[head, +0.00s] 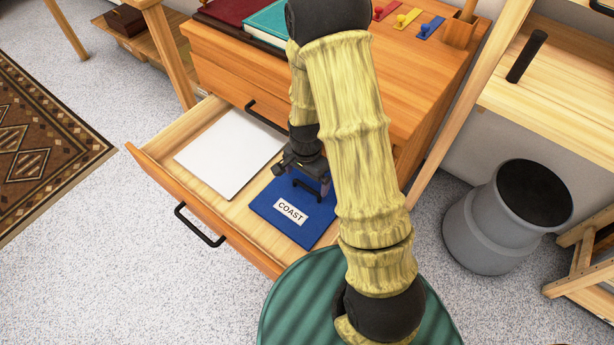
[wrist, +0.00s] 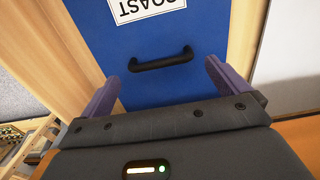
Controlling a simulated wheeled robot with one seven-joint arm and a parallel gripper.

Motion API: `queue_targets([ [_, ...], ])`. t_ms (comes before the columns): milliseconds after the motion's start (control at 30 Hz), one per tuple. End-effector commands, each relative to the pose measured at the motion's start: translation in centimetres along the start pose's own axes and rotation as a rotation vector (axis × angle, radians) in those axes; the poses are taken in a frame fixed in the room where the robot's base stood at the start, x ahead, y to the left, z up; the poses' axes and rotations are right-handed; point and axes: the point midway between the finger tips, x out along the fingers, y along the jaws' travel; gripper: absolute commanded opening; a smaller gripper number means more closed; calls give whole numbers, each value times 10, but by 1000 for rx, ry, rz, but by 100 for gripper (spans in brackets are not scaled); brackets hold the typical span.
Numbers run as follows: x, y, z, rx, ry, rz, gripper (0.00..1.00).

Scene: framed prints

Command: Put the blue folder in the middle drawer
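The blue folder (head: 270,204), with a white label reading COAST, lies flat in a pulled-out wooden drawer (head: 150,160). One closed drawer front shows above this drawer; what is below it is hidden. My gripper (head: 308,184) is over the folder's far right part. In the wrist view the blue folder (wrist: 155,40) has a black handle (wrist: 162,60). The purple fingers of my gripper (wrist: 160,83) are wide apart, one on either side of the handle and not touching it. My arm hides part of the folder and drawer.
A white flat item (head: 230,150) lies in the same drawer, left of the folder. A grey bin (head: 500,230) stands at right. Clear floor lies left of the drawer.

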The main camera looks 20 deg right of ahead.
Motion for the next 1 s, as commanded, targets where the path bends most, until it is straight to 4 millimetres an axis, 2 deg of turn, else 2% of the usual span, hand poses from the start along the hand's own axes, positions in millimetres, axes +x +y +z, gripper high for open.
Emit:
queue_targets([
  [233, -16, 0, -1, 2, 1, -1, 100],
  [700, -108, 0, -2, 2, 2, -3, 100],
  [800, -122, 0, -2, 3, 1, -2, 100],
  [1000, -133, 1, -2, 4, 0, 0, 100],
])
